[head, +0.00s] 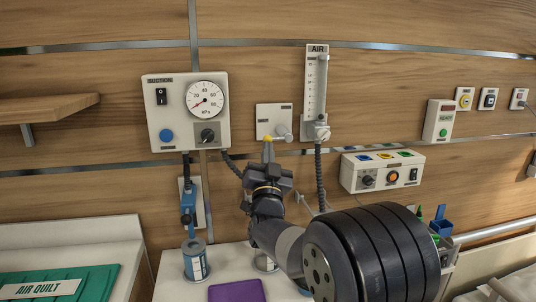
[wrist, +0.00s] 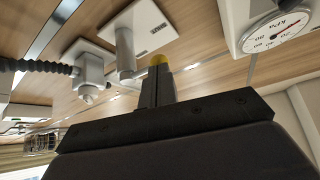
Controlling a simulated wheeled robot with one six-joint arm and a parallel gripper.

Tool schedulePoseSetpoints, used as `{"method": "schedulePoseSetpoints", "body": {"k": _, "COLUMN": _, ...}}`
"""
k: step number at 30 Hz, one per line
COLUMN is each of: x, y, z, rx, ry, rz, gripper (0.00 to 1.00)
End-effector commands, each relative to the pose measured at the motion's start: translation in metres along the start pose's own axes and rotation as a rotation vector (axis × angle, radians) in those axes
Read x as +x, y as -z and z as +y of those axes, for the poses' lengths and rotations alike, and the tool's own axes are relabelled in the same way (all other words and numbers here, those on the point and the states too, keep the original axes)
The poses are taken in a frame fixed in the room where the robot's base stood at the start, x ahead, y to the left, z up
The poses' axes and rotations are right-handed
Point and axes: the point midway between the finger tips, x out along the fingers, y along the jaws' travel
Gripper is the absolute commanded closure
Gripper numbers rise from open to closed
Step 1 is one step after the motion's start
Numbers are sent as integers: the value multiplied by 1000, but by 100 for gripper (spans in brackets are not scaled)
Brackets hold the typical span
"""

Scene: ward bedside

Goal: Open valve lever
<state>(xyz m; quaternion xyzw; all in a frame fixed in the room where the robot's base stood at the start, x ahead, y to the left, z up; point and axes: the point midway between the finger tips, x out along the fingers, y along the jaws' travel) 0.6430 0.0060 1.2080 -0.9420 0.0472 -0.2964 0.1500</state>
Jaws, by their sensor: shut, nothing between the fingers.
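The valve lever is a grey bar (head: 277,137) with a yellow end (head: 267,138), on a round grey body (head: 283,129) at a small white wall plate (head: 267,112). The lever points left. In the wrist view the grey body (wrist: 125,52) stands out from the plate and the yellow end (wrist: 158,59) shows just past my fingertips. My gripper (head: 268,148) is shut and empty, directly below the yellow end in the head view. The fingers (wrist: 156,78) partly hide the yellow end in the wrist view. I cannot tell whether they touch it.
The suction unit (head: 162,120) with its gauge is left of the plate. The air flowmeter (head: 315,85) and its black hose (head: 319,175) are close on the right. A blue fitting (head: 188,200) hangs below the suction unit. A white control box (head: 382,170) is further right.

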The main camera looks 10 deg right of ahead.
Motion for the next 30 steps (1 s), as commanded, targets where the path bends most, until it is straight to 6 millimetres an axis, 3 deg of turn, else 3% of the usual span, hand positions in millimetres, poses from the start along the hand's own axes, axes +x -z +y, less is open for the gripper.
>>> {"method": "schedulePoseSetpoints", "body": {"k": 17, "x": 3, "y": 5, "z": -5, "rx": 96, "ry": -64, "rz": 1, "gripper": 100}}
{"method": "schedulePoseSetpoints", "body": {"k": 30, "x": 18, "y": 26, "z": -15, "rx": 375, "ry": -257, "rz": 2, "gripper": 100}}
